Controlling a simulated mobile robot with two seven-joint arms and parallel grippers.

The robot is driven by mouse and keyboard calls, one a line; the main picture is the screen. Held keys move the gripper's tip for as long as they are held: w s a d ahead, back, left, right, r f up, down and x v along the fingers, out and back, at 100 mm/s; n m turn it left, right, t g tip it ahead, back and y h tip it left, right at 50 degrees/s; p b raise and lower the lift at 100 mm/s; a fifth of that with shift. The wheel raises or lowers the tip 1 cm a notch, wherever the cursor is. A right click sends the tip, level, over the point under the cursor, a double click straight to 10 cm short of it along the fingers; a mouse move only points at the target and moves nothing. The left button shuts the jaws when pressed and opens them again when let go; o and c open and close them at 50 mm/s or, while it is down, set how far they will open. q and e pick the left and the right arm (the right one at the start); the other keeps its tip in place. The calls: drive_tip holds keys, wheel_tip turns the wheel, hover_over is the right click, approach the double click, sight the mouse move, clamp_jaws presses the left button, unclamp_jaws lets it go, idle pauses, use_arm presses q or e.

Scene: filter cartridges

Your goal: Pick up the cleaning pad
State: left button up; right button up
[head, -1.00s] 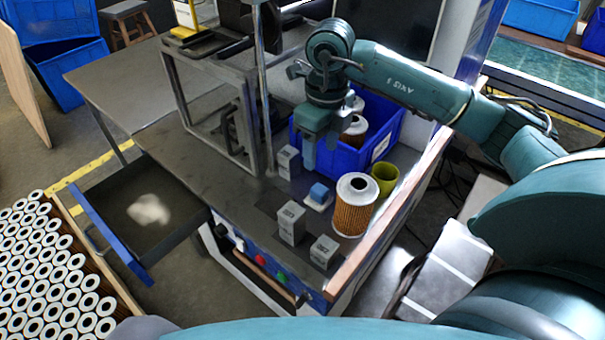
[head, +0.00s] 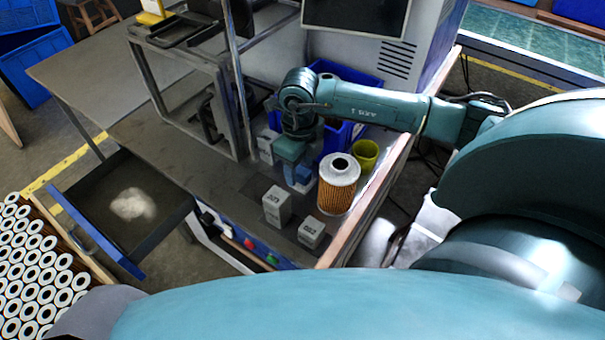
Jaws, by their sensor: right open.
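The cleaning pad (head: 303,184), a small block with a blue top and a pale base, lies on the workbench (head: 240,178) just left of the filter cartridge. My right gripper (head: 296,173) points down right at the pad, with its fingers open and hiding part of it. I cannot tell whether the fingers touch the pad. My left gripper is not in view.
An orange pleated filter cartridge (head: 337,187) stands close to the right of the pad, with a yellow-green cup (head: 365,154) behind. Grey boxes (head: 276,205) (head: 312,233) stand in front. A blue bin (head: 346,136) is behind. An open drawer (head: 160,222) juts out left.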

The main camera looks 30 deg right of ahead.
sight(300, 169)
drive_tip(key=shift+f, duration=0.9)
drive_tip(key=shift+c, duration=0.2)
drive_tip(key=c, duration=1)
wheel_tip(300, 169, up, 10)
drive_tip(key=shift+r+b, duration=0.1)
drive_tip(key=shift+b, duration=0.45)
drive_tip(key=shift+c, duration=0.2)
